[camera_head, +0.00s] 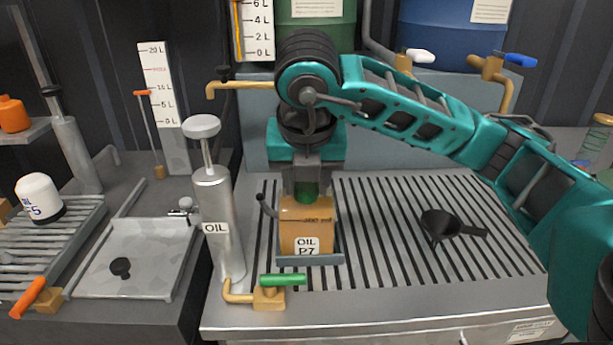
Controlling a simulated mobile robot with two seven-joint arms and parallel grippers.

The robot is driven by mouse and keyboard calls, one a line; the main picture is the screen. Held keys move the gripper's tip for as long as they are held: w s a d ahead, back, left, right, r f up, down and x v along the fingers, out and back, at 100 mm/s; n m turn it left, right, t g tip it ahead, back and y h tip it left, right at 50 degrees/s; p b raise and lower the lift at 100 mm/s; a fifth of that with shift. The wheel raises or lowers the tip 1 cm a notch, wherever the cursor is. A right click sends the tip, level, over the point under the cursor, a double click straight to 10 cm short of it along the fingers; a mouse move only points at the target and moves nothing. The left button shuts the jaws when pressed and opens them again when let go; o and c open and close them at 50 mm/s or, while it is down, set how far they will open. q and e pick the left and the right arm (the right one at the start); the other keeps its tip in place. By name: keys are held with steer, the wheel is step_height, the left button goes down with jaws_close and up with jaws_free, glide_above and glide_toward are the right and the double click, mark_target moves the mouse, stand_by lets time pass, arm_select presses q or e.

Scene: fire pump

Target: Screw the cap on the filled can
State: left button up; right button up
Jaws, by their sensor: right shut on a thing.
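An amber can (306,227) labelled OIL P7 stands upright in a low blue-grey holder (311,260) on the slatted grate. A dark handle or spout sticks out at its upper left. My right gripper (306,184) points straight down over the can and is shut on a green cap (306,197). The cap sits at the can's top, in line with its middle and seemingly touching it. The fingers hide part of the cap, and I cannot tell how far it is threaded. My left gripper is not in view.
A silver OIL pump (217,225) stands close left of the can, with a green-handled valve (283,280) in front. A black funnel (440,224) lies on the grate to the right. A white can (39,198) and a grey tray (150,240) are at left.

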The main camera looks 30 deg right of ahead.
steer(key=shift+r+p, duration=0.15)
steer(key=shift+p, duration=0.25)
steer(key=shift+w+m+g+h+p, duration=0.1)
steer(key=shift+m+g+h+p, duration=0.35)
steer(key=shift+m+p, duration=1.35)
steer(key=shift+h+p, duration=0.25)
steer(key=shift+p, duration=0.25)
steer(key=shift+m, duration=0.4)
steer(key=shift+a+m+g+p, duration=0.1)
steer(key=shift+m+g+p, duration=0.35)
steer(key=shift+m+p, duration=0.65)
steer(key=shift+p, duration=0.35)
